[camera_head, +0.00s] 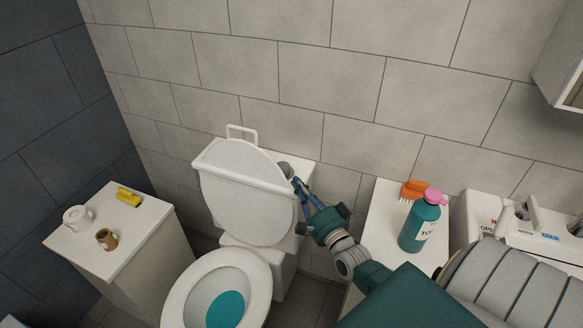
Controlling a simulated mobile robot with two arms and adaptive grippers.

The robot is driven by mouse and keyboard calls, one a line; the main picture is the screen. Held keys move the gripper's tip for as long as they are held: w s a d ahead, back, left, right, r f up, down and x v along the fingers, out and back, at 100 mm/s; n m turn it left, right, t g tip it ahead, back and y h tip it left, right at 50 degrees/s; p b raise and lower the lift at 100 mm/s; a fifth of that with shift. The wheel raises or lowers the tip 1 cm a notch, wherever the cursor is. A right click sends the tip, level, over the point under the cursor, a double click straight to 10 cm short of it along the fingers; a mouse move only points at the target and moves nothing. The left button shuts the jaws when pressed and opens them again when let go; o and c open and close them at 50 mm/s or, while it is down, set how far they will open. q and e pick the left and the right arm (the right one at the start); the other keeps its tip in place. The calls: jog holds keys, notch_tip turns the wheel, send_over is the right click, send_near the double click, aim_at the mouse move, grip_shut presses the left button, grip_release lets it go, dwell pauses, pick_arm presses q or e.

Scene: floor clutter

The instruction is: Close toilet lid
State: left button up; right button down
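The toilet lid (247,205) is raised and stands upright in front of the white tank. The toilet seat ring (178,298) is down on the bowl, with teal water (225,308) showing inside. My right gripper (296,184) is at the upper right edge of the lid, with its blue fingers pointing up and left. I cannot tell whether it touches the lid or how far its fingers are apart. My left gripper is not in view.
A small grey object (285,169) is on the tank top behind my fingers. A right-hand counter (385,222) holds a teal bottle (420,222) and an orange brush (414,188).

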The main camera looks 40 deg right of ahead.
aim_at(284, 177)
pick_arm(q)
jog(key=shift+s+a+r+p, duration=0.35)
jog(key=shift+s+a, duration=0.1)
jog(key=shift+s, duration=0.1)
pick_arm(e)
jog(key=w, duration=0.3)
jog(key=w+d, duration=0.1)
jog(key=w, duration=0.2)
jog(key=w+r, duration=0.1)
jog(key=w, duration=0.1)
jog(key=shift+w+d, duration=0.15)
jog(key=shift+w, duration=0.25)
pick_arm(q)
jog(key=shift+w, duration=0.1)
